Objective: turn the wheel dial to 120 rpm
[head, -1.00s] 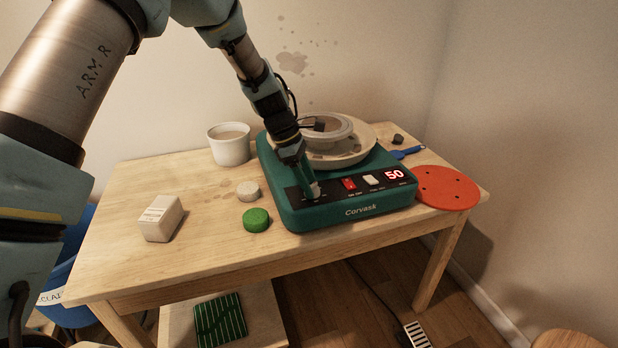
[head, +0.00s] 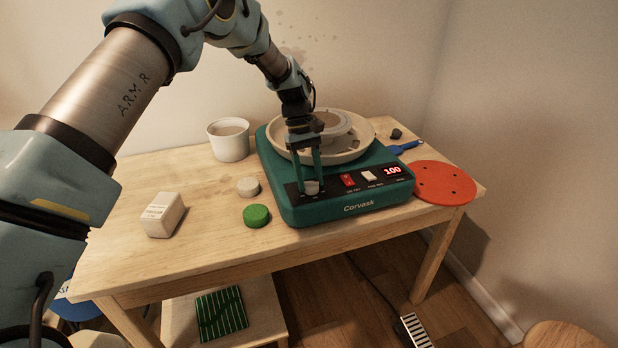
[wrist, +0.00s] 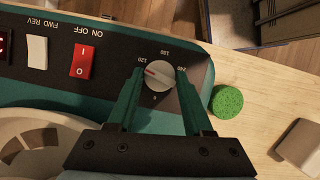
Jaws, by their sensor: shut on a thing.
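The green Corvask wheel unit (head: 345,209) sits on the table, and its red display (head: 392,170) reads 100. The grey-white dial (head: 312,187) is at the left end of its black panel. In the wrist view the dial (wrist: 161,68) shows a red pointer aimed left, just short of the 120 mark. My gripper (head: 311,183) reaches down over the dial, with one finger on each side. In the wrist view my gripper (wrist: 158,76) is shut on the dial, and the fingers cover parts of its edge.
A red rocker switch (head: 347,180) and a white FWD/REV switch (head: 369,176) sit right of the dial. A green sponge (head: 256,215), a pale round piece (head: 248,187), a white block (head: 163,215) and a cup (head: 229,139) stand left. A red disc (head: 445,183) lies right.

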